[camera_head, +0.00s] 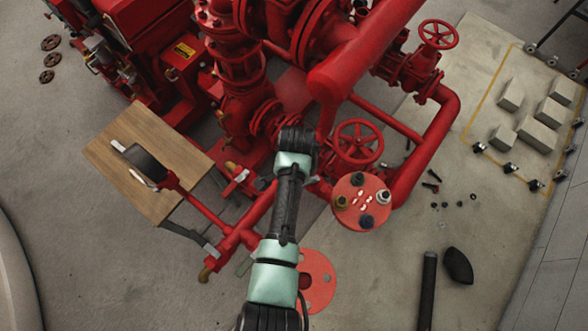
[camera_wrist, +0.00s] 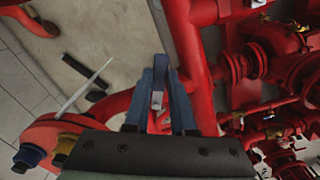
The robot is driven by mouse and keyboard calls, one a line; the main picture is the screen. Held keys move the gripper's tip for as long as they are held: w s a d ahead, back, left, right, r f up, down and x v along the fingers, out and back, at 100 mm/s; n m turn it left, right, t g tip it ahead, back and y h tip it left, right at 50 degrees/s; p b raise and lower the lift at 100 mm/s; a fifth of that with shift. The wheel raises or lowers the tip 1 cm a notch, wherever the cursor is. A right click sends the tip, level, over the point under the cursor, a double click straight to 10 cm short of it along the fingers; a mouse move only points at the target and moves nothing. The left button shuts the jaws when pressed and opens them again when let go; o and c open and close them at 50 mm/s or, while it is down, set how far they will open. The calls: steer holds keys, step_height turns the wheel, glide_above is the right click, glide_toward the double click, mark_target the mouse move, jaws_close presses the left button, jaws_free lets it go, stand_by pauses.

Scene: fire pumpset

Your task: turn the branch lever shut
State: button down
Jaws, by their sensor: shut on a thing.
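My gripper (camera_wrist: 160,112) is in the lower middle of the wrist view, its two blue-grey fingers closed around a narrow lever. The branch lever (camera_wrist: 158,70) shows as a dark blue bar with a pale metal part, standing between the fingers against red pipework. The fingers hide part of its sides. In the head view my arm reaches up the middle to the pipes, and its dark end covers the fingertips and the held lever. I cannot tell from there how far the lever is turned.
A red handwheel (camera_head: 358,143) and a round red flange plate (camera_head: 361,201) with loose fittings lie close right of my arm. A wooden table (camera_head: 150,160) stands at left. Red pipes crowd the far side. Grey blocks (camera_head: 537,134) lie at right; the floor at lower left is clear.

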steer(key=shift+s+d+n+p, duration=0.3)
steer(key=shift+n+p, duration=0.1)
steer(key=shift+n, duration=0.45)
steer(key=shift+s+d+n+p, duration=0.25)
steer(key=shift+s+n+p, duration=0.15)
steer(key=shift+n, duration=0.4)
steer(key=shift+s+d+n+p, duration=0.3)
steer(key=shift+n+p, duration=0.1)
steer(key=shift+n, duration=0.45)
steer(key=c, duration=0.7)
jaws_free()
steer(key=shift+c, duration=0.2)
steer(key=shift+r, duration=0.1)
step_height(320, 180, up, 13)
